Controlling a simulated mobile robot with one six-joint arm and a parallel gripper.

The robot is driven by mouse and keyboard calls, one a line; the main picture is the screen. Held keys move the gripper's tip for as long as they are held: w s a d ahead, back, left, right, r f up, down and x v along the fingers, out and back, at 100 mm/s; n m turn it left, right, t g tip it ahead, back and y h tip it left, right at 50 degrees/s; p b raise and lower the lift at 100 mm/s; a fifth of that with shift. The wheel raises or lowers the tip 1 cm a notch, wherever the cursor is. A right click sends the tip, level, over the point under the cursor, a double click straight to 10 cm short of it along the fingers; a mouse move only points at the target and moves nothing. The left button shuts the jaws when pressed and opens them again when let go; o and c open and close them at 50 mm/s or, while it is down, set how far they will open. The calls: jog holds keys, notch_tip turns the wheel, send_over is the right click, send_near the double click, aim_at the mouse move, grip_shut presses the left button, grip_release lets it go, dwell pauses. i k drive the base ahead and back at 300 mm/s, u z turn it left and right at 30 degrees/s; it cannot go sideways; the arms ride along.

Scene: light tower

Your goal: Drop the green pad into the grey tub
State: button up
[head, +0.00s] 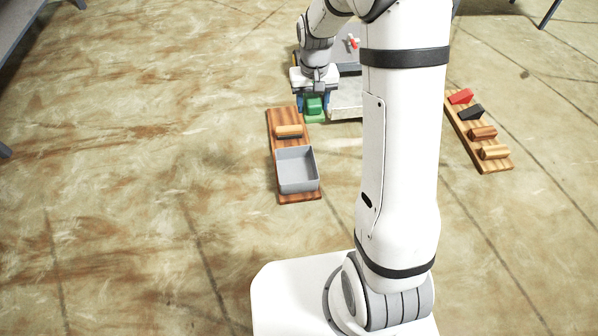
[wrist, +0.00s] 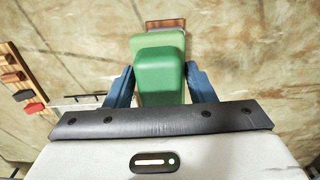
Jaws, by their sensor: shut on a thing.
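The green pad (wrist: 160,77) is a green block between the blue fingers of my gripper (wrist: 160,88) in the wrist view. My gripper is shut on it. In the head view the green pad (head: 314,104) hangs under my gripper (head: 313,100), just beyond the far end of a wooden board. The grey tub (head: 297,170) is an open square box on the near part of that board. It looks empty. The gripper is beyond the tub and not over it. The tub cannot be made out in the wrist view.
The wooden board (head: 284,193) also bears an orange-brown block with a dark base (head: 289,131). Another board (head: 465,128) at the right holds red, black and brown blocks. A grey metal structure (head: 346,98) stands beside the gripper. The floor at the left is clear.

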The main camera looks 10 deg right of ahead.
aim_at(300, 173)
jog(key=u, duration=0.1)
jog(key=i, duration=1)
jog(key=z, duration=0.1)
